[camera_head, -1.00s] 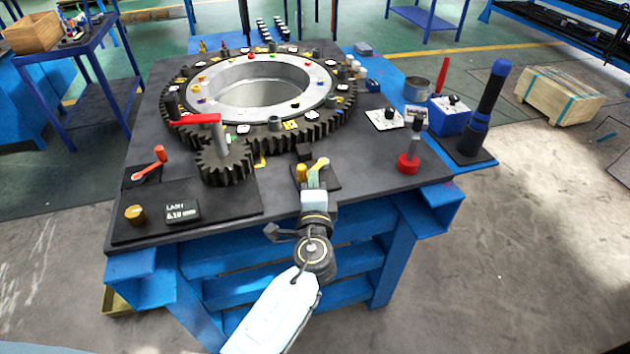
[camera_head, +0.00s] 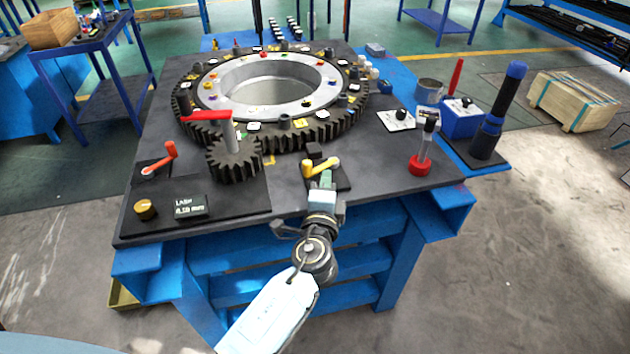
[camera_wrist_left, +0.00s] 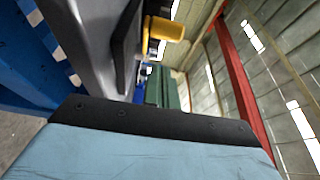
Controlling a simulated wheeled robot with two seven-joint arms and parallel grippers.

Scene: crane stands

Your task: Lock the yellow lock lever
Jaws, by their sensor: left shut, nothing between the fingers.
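The yellow lock lever (camera_head: 322,167) stands on a small black base at the front middle of the table, its arm pointing right. My left gripper (camera_head: 326,178) is shut and empty, its green fingertips just in front of the lever's arm. In the head view I cannot tell whether they touch it. In the left wrist view the lever (camera_wrist_left: 166,30) shows at the top, beyond and above the green fingers (camera_wrist_left: 162,86), with a visible gap in the picture. My right gripper is not in view.
A dark gear ring (camera_head: 270,95) fills the table's back. A small gear (camera_head: 234,160) with a red handle stands left of the lever; an orange-red lever (camera_head: 160,158) and a display (camera_head: 190,207) are farther left. A red-based tool (camera_head: 422,155) stands right.

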